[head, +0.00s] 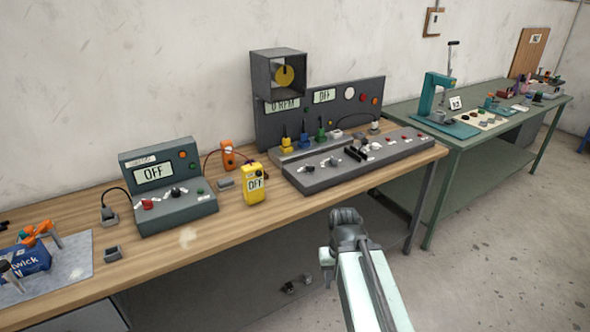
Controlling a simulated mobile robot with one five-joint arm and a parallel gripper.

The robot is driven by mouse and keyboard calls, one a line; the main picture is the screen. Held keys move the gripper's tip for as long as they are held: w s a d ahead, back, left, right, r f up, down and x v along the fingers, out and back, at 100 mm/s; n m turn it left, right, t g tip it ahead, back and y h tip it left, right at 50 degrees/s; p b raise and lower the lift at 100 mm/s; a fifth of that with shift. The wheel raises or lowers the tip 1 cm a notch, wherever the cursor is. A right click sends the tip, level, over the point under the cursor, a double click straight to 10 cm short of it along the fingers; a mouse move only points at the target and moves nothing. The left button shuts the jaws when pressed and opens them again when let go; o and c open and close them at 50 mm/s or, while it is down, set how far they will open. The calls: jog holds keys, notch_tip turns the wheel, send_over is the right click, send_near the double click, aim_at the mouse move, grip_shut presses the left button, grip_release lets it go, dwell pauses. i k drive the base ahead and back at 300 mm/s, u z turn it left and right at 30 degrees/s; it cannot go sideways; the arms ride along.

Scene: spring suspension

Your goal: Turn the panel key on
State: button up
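The large dark control panel (345,108) stands at the back of the wooden bench, with an OFF display (324,96) and several coloured lamps and buttons. Its grey sloped console (345,176) carries several small knobs, switches and black levers (357,149). I cannot tell which small control is the key. A smaller grey unit (170,211), also showing OFF, stands to the left with a black knob (177,192). My gripper (346,214) is in front of the bench's front edge, below the console and apart from it. Its fingers are too unclear to tell open from shut.
A yellow meter (255,185) showing OFF and an orange device (228,155) stand between the two units. A box with a yellow disc (278,74) tops the panel. A green bench (500,125) with a teal press (438,100) adjoins at right. Floor at right is clear.

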aim_at(310, 168)
jog(key=u, duration=3.7)
jog(key=k, duration=1.8)
jog(key=z, duration=1.7)
jog(key=i, duration=1.05)
jog(key=u, duration=0.1)
